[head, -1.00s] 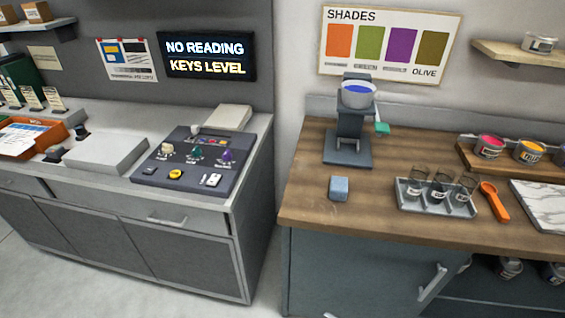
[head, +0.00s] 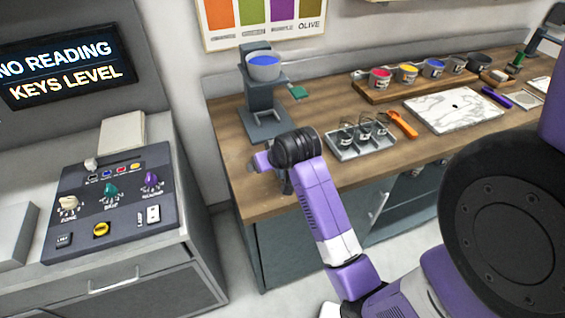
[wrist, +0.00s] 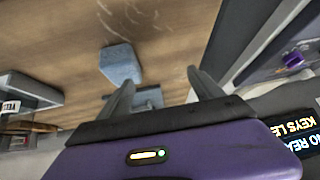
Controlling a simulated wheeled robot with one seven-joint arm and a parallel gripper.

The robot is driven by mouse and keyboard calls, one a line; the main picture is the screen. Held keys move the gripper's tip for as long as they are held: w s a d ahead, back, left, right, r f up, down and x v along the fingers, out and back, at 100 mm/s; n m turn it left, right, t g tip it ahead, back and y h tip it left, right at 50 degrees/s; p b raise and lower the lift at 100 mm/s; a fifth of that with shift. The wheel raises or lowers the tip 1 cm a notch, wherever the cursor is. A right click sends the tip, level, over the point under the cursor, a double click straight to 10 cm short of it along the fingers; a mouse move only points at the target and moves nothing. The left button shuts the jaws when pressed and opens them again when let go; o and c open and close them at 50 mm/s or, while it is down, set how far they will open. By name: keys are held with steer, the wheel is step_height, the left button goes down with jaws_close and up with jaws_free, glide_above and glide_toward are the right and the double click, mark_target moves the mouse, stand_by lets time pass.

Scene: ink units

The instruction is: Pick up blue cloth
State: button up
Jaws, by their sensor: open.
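The blue cloth (wrist: 121,64) is a small, folded, block-like piece lying on the wooden counter in the wrist view. My gripper (wrist: 160,76) is open and empty, its two grey fingers pointing toward the counter. The cloth lies beyond the left fingertip, off to the left of the gap between the fingers, and appears apart from them. In the head view my purple arm reaches over the counter's front left part, in front of the grey stand. The cloth is hidden there behind my arm's end.
The grey stand (head: 262,100) with a blue-filled cup stands just behind. A tray (head: 361,149) of glasses, an orange scoop (head: 403,124) and a marble slab (head: 455,108) lie to the right. The grey control panel (head: 113,205) is left, across a gap.

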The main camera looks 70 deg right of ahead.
steer(key=s+d, duration=0.1)
steer(key=s+d+r+g+y, duration=0.1)
steer(key=s+d+g, duration=0.1)
steer(key=shift+s+d+r+m, duration=0.25)
steer(key=shift+s+r+m, duration=0.1)
steer(key=shift+r+m, duration=0.05)
steer(key=shift+s+d+r+g+y, duration=0.1)
steer(key=shift+s+g+y, duration=0.2)
steer(key=shift+s+d, duration=0.1)
steer(key=shift+s, duration=0.05)
steer(key=shift+p+x, duration=1.05)
steer(key=shift+x, duration=2.8)
steer(key=c, duration=1.4)
